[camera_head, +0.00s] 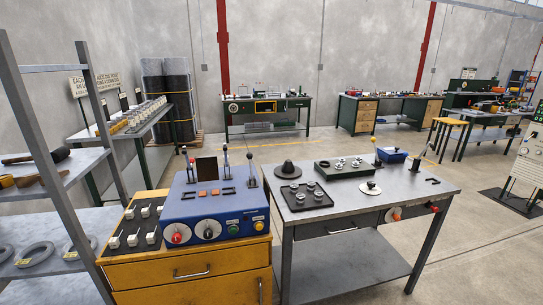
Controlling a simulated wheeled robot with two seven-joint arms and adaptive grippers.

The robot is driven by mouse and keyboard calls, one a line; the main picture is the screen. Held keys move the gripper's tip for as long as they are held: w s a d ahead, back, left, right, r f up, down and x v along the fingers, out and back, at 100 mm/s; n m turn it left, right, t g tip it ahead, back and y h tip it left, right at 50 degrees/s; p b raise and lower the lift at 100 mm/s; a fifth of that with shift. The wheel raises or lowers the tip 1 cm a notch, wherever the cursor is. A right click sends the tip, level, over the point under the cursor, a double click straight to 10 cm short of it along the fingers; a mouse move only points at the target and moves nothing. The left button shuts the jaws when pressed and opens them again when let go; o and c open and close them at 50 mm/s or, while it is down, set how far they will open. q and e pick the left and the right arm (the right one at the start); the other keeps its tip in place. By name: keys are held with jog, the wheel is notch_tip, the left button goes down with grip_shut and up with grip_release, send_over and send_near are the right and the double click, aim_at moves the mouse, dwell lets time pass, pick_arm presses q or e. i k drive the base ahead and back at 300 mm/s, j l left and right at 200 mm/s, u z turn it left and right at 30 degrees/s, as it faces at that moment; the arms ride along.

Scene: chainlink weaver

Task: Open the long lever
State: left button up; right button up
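A blue control box (212,208) stands on a yellow cabinet (190,268) in the near left middle. Several upright levers rise from its top, among them a left lever (188,165), a middle lever (225,164) and a right lever (251,170). On the grey metal table, a lever with a yellow knob (376,151) stands near the back edge. A thin lever (421,157) stands near a small blue box (391,155). I cannot tell which is the long lever. Neither of my grippers shows in the head view.
A grey shelf rack (50,185) stands at left. Open floor lies right of the table.

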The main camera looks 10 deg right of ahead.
aim_at(373, 140)
jog(key=i+l+z, duration=0.25)
jog(key=l+z, duration=0.25)
jog(key=i+l+z, duration=0.45)
jog(key=l, duration=0.15)
jog(key=i+l+z, duration=0.25)
jog(key=l+z, duration=0.25)
jog(key=i+l+z, duration=0.1)
jog(key=i+z, duration=1.2)
jog(key=i, duration=0.45)
jog(key=i+l+u, duration=0.15)
jog(key=i, duration=0.6)
jog(key=i+u, duration=0.6)
jog(key=u, duration=0.25)
jog(key=i+u, duration=0.15)
jog(key=u, duration=0.3)
jog(key=i+u, duration=0.15)
jog(key=u, duration=0.3)
jog(key=i+l+u, duration=0.1)
jog(key=u, duration=0.35)
jog(key=i+l+u, duration=0.1)
jog(key=u, duration=0.3)
jog(key=l, duration=0.1)
